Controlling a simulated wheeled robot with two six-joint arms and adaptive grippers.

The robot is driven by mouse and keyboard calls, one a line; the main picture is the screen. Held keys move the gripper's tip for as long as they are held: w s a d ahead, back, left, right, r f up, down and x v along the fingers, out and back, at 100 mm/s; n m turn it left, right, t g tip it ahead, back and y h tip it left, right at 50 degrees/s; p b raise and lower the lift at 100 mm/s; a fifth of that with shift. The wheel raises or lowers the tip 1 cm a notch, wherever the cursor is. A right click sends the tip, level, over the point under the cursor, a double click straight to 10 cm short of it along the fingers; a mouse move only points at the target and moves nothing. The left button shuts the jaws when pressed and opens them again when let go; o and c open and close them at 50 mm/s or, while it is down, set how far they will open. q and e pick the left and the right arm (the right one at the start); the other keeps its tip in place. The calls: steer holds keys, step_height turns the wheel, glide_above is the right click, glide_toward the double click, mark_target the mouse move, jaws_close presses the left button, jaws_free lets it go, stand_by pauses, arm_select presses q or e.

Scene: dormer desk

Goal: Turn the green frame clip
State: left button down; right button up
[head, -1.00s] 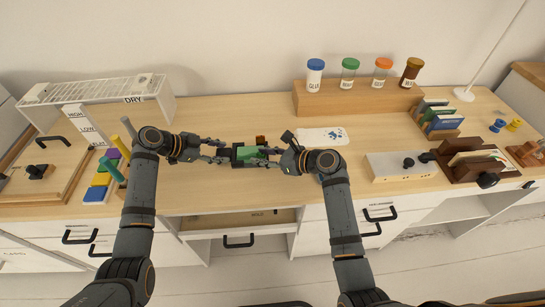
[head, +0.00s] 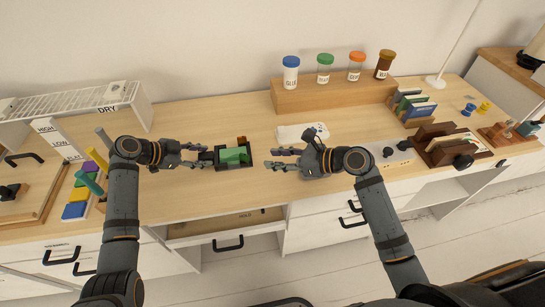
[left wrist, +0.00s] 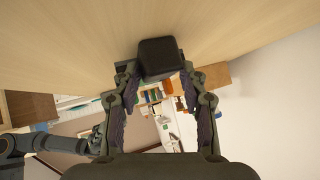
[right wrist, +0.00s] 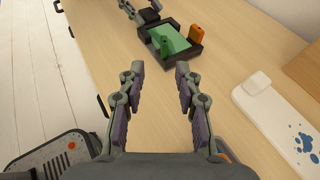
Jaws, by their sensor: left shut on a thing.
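A small dark frame (head: 220,165) with a green panel (head: 230,154) inside lies on the desk between my grippers; it also shows in the right wrist view (right wrist: 184,57). The green clip (right wrist: 164,44) stands upright at its near edge there, and an orange clip (right wrist: 196,33) stands at another edge. My left gripper (head: 207,156) is shut on the frame's black handle block (left wrist: 160,58), at the frame's left side. My right gripper (head: 270,159) is open and empty, a little right of the frame and apart from it; its spread fingers (right wrist: 160,72) show in its wrist view.
A white card with blue spots (head: 302,132) lies behind my right gripper. A wooden riser (head: 335,95) with lidded jars stands at the back. Coloured blocks (head: 76,203) are at the left. An open drawer (head: 225,228) sticks out below the front edge.

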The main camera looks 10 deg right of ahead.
mark_target(247, 155)
steer(key=n, duration=0.8)
steer(key=shift+w+n, duration=0.15)
steer(key=shift+n, duration=0.15)
steer(key=n, duration=0.2)
steer(key=shift+d+n, duration=0.1)
steer(key=shift+n, duration=0.3)
steer(key=n, duration=0.5)
steer(key=shift+w+n, duration=0.15)
steer(key=shift+n, duration=0.25)
steer(key=n, duration=0.2)
steer(key=shift+n, duration=0.4)
steer(key=n, duration=0.6)
steer(key=shift+w+d, duration=0.1)
steer(key=shift+w, duration=0.05)
steer(key=w+a+f+n, duration=0.1)
steer(key=w+a+n, duration=0.1)
steer(key=a+n, duration=0.1)
steer(key=w+a+f+n, duration=0.2)
steer(key=a+n, duration=0.1)
steer(key=n, duration=0.1)
steer(key=w+a+f+n, duration=0.1)
steer(key=a+n, duration=0.2)
steer(key=shift+w+a+f+n, duration=0.2)
steer(key=shift+w+f+n, duration=0.1)
steer(key=shift+w, duration=0.1)
steer(key=shift+y, duration=0.3)
